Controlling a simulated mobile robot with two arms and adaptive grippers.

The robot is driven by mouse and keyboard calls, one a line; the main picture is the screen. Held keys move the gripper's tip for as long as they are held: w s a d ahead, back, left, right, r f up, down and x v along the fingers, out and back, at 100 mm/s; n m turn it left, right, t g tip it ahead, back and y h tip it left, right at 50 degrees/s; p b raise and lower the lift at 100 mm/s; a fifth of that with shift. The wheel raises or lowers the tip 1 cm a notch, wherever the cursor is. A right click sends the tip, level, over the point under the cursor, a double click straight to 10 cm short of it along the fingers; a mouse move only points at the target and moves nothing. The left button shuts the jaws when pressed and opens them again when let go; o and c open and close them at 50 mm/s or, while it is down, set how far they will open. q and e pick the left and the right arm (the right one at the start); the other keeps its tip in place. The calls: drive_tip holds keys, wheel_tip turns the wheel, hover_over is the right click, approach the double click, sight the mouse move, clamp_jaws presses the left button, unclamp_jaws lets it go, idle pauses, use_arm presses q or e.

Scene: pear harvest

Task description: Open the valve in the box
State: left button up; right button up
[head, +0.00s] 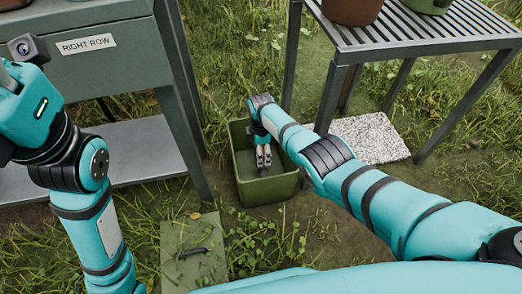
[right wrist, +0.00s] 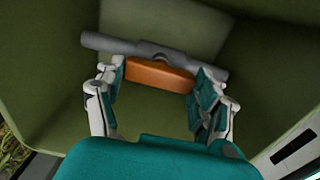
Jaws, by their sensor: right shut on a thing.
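The green open box (head: 268,192) stands on the ground near the middle of the head view. Its inner wall (right wrist: 45,65) surrounds the right wrist view. Inside it a grey pipe (right wrist: 108,43) runs across, with an orange valve handle (right wrist: 158,75) on it. The handle lies roughly along the pipe, slightly tilted to it. My right gripper (head: 263,163) reaches down into the box. In the right wrist view its fingers (right wrist: 160,84) are shut on the orange handle, one at each end. My left arm is at the left; its fingers are not visible.
A green panel with a dark handle (head: 193,250) lies on the grass before the box. A bench labelled RIGHT ROW (head: 105,70) stands left, a slatted metal table (head: 420,25) with pots at the upper right. A speckled slab (head: 370,137) lies under that table.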

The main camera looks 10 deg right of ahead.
idle(0.5)
drive_tip(key=o, duration=1.2)
wheel_tip(320, 180, up, 12)
idle(0.4)
